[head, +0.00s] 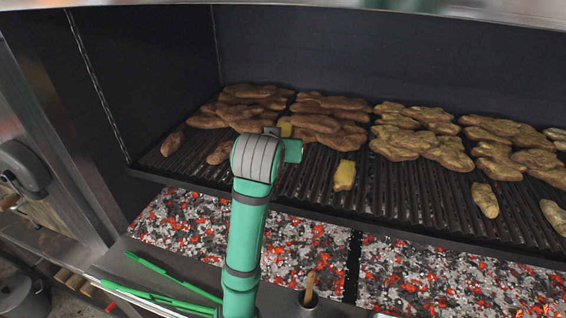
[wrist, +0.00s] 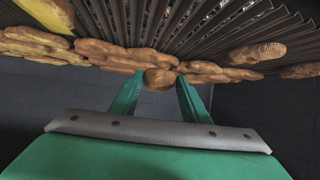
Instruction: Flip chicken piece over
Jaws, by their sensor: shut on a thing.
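My gripper (wrist: 159,84) shows in the wrist view with a green finger on each side of a small browned chicken piece (wrist: 160,78). It is shut on this piece, in front of the row of larger pieces. In the head view my wrist hides the fingers and most of the held piece. A small yellow patch (head: 285,129) shows just past my wrist; I cannot tell if it is part of that piece. Another small, yellow chicken piece (head: 345,175) lies on the grate to the right and shows in the wrist view's top left corner (wrist: 48,14).
Larger browned pieces (head: 325,120) and paler ones (head: 420,145) cover the back of the grate (head: 410,195). Small pieces lie at left (head: 172,143) and right (head: 485,200). Glowing coals (head: 310,245) lie below. Green tongs (head: 160,290) and a brush cup (head: 308,297) are in front.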

